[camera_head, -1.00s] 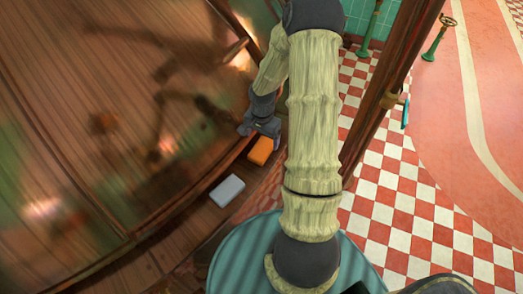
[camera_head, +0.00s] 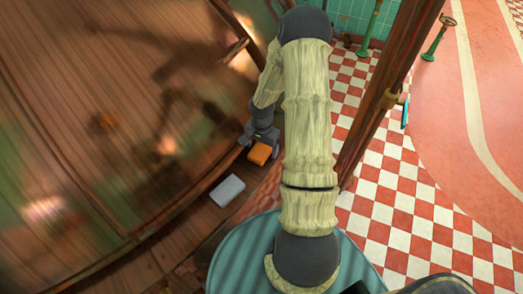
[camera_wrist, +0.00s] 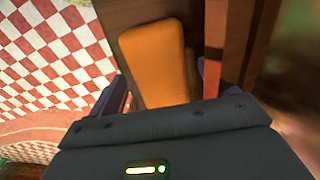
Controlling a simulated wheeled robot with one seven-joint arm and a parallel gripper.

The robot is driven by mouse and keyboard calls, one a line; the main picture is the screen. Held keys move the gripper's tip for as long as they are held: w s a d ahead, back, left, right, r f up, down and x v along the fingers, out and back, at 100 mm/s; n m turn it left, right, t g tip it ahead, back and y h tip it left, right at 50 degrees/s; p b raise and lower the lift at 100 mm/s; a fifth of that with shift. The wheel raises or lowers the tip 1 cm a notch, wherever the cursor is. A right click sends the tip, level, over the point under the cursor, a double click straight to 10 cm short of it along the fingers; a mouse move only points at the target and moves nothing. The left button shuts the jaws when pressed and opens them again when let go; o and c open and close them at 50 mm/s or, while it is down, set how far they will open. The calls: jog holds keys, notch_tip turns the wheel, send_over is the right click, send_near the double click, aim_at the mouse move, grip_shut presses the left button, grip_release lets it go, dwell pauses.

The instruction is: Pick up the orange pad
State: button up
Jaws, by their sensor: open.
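The orange pad (camera_head: 260,153) lies on a narrow wooden ledge near the middle of the head view. It shows large in the wrist view (camera_wrist: 155,62), a rounded block that runs up from between my fingers. My gripper (camera_head: 262,139) is at the pad's far end. In the wrist view my gripper (camera_wrist: 165,88) is open, with one dark finger left of the pad and the other to its right. The gripper body hides the pad's near end there. I cannot tell whether the fingers touch it.
A light grey pad (camera_head: 227,190) lies on the same ledge, nearer to me. A glossy brown wooden surface (camera_head: 110,130) rises along the ledge's left side. A brown post (camera_head: 385,100) stands to the right, beside the red and white checkered floor (camera_head: 400,200).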

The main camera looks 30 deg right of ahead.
aim_at(262, 148)
jog(key=shift+c, duration=0.5)
jog(key=c, duration=1)
notch_tip(262, 148, up, 10)
jog(key=o, duration=0.5)
jog(key=shift+c, duration=0.2)
jog(key=c, duration=0.3)
jog(key=shift+c, duration=0.3)
